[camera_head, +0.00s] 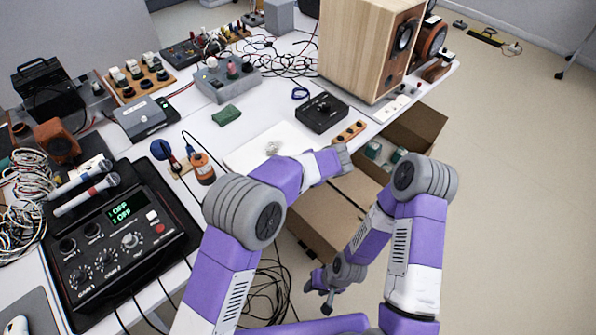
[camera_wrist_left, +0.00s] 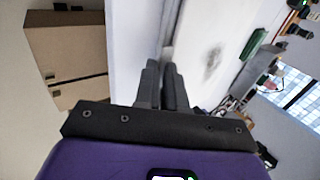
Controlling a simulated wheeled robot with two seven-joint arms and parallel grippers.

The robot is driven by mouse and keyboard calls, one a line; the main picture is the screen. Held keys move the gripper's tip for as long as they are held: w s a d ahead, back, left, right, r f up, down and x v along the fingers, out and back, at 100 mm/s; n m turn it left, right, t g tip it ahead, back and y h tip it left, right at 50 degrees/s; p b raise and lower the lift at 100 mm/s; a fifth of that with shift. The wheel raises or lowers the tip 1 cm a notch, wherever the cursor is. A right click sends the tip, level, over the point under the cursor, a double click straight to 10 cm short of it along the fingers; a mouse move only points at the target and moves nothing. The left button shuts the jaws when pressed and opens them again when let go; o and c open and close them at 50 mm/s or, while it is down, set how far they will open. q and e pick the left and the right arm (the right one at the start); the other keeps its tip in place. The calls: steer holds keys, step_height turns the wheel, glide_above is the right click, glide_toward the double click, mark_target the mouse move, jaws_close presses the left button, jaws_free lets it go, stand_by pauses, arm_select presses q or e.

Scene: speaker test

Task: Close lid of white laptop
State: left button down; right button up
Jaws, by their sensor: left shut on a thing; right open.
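The white laptop (camera_head: 245,157) lies near the table's front edge, showing a pale flat face with a grey smudge-like mark. My left arm covers part of it, so I cannot tell the lid's angle in the head view. In the left wrist view the same white panel (camera_wrist_left: 200,25) fills the upper right. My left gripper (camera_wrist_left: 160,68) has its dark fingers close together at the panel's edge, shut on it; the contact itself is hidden. My right gripper (camera_head: 319,296) hangs low, below table height and away from the laptop, open and empty.
A black mixer (camera_head: 115,245) stands at left, with microphones and cables. A black box (camera_head: 322,112), green sponge (camera_head: 226,115) and large wooden speaker (camera_head: 360,45) are behind the laptop. Open cardboard boxes (camera_head: 415,127) stand beyond the table's front edge.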

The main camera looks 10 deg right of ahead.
arm_select(q)
steer(key=c, duration=1.3)
jaws_free()
steer(key=shift+d, duration=0.15)
steer(key=p+v, duration=0.2)
steer(key=v, duration=0.5)
steer(key=shift+s+r, duration=0.2)
steer(key=shift+r, duration=0.1)
steer(key=shift+d+f, duration=0.1)
